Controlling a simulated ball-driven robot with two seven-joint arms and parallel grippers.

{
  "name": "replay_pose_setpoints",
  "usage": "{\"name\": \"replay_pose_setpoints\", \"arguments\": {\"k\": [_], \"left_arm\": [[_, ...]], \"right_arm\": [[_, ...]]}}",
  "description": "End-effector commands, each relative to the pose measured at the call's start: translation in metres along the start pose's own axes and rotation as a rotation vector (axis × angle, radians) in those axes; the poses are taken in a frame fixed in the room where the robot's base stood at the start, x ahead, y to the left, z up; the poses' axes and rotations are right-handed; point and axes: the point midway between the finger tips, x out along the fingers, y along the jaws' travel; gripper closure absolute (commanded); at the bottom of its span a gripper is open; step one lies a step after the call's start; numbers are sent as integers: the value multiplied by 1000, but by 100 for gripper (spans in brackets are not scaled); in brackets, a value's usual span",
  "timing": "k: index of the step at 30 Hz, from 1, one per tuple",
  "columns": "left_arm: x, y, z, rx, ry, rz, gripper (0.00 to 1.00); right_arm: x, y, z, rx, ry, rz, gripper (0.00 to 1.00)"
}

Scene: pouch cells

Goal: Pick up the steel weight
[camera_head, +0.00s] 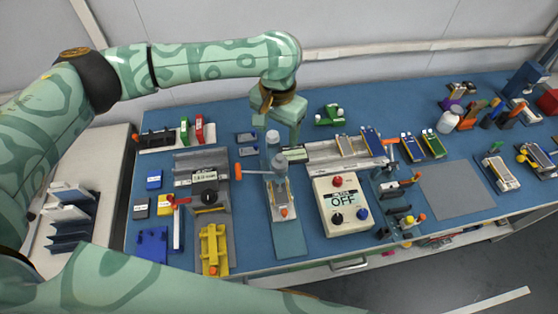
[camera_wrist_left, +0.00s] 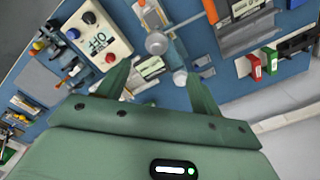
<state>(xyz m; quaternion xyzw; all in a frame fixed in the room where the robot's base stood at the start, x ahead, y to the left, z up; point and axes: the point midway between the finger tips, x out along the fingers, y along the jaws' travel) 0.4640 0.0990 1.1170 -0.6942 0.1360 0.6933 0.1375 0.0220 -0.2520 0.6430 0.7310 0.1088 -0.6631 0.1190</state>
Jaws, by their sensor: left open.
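A grey metal cylinder with a rounded top, which looks like the steel weight (camera_head: 279,161), stands at the back end of a small fixture in mid-table. In the left wrist view the steel weight (camera_wrist_left: 157,43) shows just beyond the fingertips. A paler short cylinder (camera_head: 272,137) stands just behind it; in the left wrist view this pale cylinder (camera_wrist_left: 180,78) is near one finger. I cannot be certain which is the weight. My left gripper (camera_head: 277,132) is open and empty, pointing down above this area. My right gripper is out of view.
A white control box (camera_head: 344,207) reading OFF stands right of the fixture. An orange-handled lever (camera_head: 239,171) sticks out to the left. A label holder (camera_head: 295,155) is close by. A grey mat (camera_head: 455,190) at right is bare.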

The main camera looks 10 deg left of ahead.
Motion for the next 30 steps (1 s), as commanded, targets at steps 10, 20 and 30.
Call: {"name": "replay_pose_setpoints", "arguments": {"k": [10, 20, 30], "left_arm": [[62, 1, 0, 0, 0, 1, 34], [101, 9, 4, 0, -2, 2, 34], [115, 8, 3, 1, 2, 0, 37]], "right_arm": [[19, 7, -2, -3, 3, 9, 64], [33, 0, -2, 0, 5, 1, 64], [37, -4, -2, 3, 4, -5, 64]]}}
